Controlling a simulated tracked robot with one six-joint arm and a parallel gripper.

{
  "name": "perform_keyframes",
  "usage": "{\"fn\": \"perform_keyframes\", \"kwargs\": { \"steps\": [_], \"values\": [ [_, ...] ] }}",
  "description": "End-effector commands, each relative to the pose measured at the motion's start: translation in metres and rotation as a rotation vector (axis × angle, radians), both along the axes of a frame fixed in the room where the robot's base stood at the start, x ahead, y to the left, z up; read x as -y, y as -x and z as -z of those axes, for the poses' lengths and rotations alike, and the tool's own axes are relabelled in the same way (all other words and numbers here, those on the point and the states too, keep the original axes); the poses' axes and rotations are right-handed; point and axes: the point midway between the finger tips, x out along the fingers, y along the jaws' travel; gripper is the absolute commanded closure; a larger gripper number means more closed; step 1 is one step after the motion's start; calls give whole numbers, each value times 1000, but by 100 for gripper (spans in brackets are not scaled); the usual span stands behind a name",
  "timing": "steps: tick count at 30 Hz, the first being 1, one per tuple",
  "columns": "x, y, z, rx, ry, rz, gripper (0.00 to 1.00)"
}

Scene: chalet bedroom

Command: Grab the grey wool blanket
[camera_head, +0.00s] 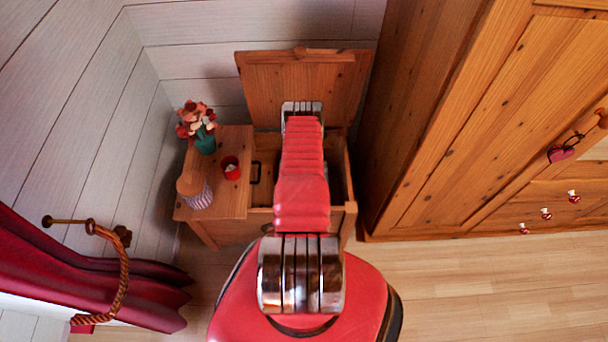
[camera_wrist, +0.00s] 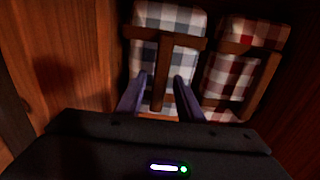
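In the wrist view, my gripper (camera_wrist: 160,88) points down into a wooden chest with its two fingers apart. Between and just beyond the fingers is a grey-blue and white checked cloth bundle (camera_wrist: 150,55) with brown straps or bars across it. It may be the grey wool blanket; I cannot tell its material. The fingers lie on either side of its upright brown strap, and I cannot tell whether they touch the cloth. In the head view, my arm hides the gripper and most of the open chest (camera_head: 350,212).
A red and white checked bundle (camera_wrist: 235,75) lies close on the right. The chest's raised lid (camera_head: 262,80) stands behind the arm. Flowers in a green vase (camera_head: 204,140), a red cup (camera_head: 231,168) and a striped jar (camera_head: 197,194) stand left of the opening. A wardrobe (camera_head: 440,110) rises at right.

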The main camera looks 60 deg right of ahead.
Motion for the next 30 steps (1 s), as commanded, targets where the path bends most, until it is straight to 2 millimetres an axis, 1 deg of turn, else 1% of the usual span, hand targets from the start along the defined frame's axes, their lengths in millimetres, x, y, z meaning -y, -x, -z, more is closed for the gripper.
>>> {"fn": "perform_keyframes", "kwargs": {
  "steps": [1, 2, 14, 30],
  "values": [
    [0, 0, 0, 0, 0, 0, 70],
    [0, 0, 0, 0, 0, 0, 72],
    [0, 0, 0, 0, 1, 0, 100],
    [1, -1, 0, 2, 4, 0, 100]
  ]
}}
